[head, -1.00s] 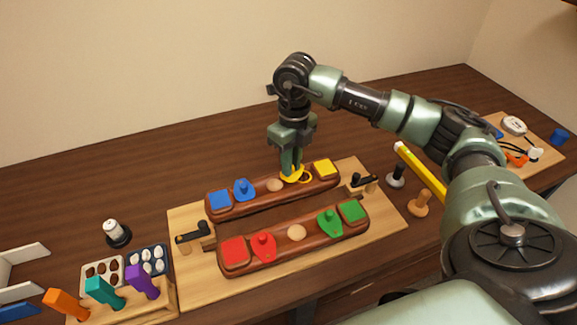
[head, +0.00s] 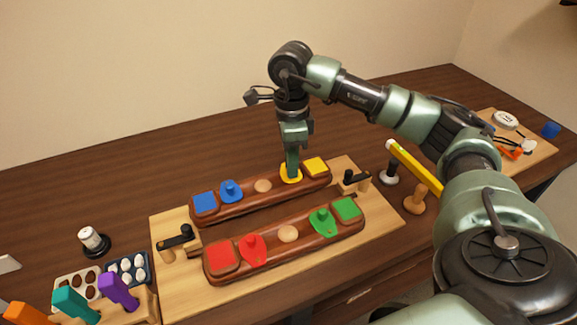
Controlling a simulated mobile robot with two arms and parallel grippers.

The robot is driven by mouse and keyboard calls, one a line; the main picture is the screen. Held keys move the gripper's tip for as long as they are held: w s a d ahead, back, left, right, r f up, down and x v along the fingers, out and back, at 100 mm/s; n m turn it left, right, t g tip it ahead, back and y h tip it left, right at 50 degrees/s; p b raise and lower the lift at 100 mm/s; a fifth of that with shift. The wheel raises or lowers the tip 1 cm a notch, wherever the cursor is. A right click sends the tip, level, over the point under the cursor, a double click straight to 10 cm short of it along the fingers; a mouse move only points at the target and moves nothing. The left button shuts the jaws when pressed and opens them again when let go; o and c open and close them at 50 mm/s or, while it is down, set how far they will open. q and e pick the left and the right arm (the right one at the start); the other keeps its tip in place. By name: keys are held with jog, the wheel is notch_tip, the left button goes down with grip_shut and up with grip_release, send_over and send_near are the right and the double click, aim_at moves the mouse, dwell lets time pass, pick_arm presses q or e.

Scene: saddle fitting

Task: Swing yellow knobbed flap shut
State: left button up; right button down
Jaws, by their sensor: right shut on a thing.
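The yellow flap (head: 291,176) lies on the back wooden bar (head: 236,210), just left of the yellow square (head: 316,167). My right gripper (head: 292,170) points straight down over it and is shut on its knob, which the fingers hide. The blue flap (head: 231,191) sits further left on the same bar, beside the blue square (head: 204,203). A bare round spot (head: 263,186) shows between the two flaps. My left gripper is not in view.
The front bar carries a red flap (head: 253,248) and a green flap (head: 323,222). Black-handled clamps stand at the left (head: 176,238) and right (head: 355,179) of the board.

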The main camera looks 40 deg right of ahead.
jog(key=shift+d+n, duration=0.15)
jog(key=shift+n, duration=0.45)
jog(key=shift+r, duration=0.1)
jog(key=c, duration=1.3)
grip_release()
jog(key=shift+c, duration=0.2)
notch_tip(320, 180, up, 8)
jog(key=shift+w+d+f, duration=0.15)
